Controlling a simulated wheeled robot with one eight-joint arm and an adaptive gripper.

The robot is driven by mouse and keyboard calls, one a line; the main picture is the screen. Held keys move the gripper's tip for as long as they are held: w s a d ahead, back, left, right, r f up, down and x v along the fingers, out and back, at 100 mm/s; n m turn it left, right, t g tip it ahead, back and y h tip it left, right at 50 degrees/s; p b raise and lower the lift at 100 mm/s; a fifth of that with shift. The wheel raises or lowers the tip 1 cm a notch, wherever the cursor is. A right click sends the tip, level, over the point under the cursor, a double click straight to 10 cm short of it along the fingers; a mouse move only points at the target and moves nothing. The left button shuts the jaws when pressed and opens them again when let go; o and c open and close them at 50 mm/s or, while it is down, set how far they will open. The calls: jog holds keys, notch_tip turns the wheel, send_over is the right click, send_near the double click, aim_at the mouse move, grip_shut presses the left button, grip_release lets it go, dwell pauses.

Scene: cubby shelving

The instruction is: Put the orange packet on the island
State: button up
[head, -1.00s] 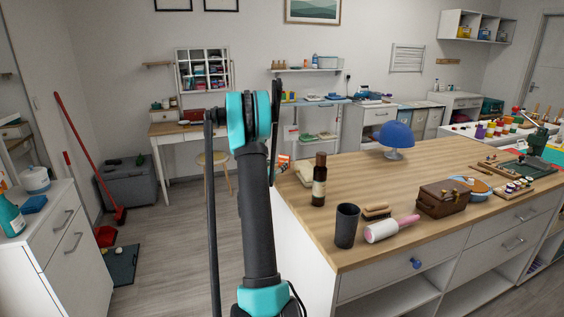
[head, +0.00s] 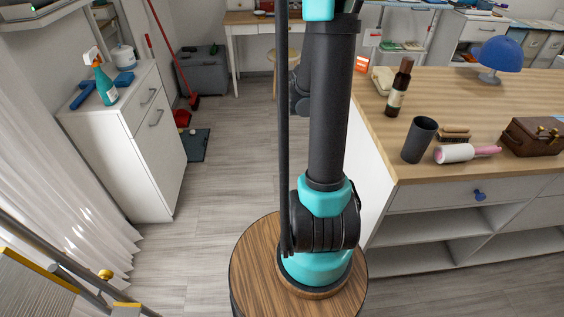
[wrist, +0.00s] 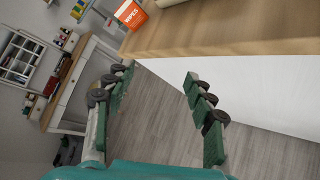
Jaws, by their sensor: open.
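The orange packet (wrist: 130,14), lettered "WIPES", shows at the top of the wrist view by the corner of the island. It also shows small in the head view (head: 361,64), partly covered by my arm. I cannot tell if it rests on the island or stands just beyond its edge. The island (head: 520,88) has a wooden top (wrist: 225,35) and white sides. My gripper (wrist: 156,77) is open and empty, its fingers over floor beside the island's white side. The packet is beyond the fingertips. My arm mostly hides the gripper in the head view.
A white cabinet (head: 130,140) stands left. Floor between is mostly clear.

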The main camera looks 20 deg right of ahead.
jog(key=s+a+f+m+g+y, duration=0.1)
jog(key=s+a+f+m+y, duration=0.2)
jog(key=s+a, duration=0.5)
jog(key=s+a+f+m+g+y, duration=0.1)
jog(key=s+a+f+m+y, duration=0.2)
jog(key=s+a+m, duration=0.3)
jog(key=s+a+f+m+g+y, duration=0.1)
jog(key=s+a+f+m+y, duration=0.3)
jog(key=s+a, duration=0.7)
jog(key=a+y, duration=0.1)
jog(key=a, duration=0.3)
jog(key=shift+m, duration=0.3)
jog(key=shift+a, duration=0.1)
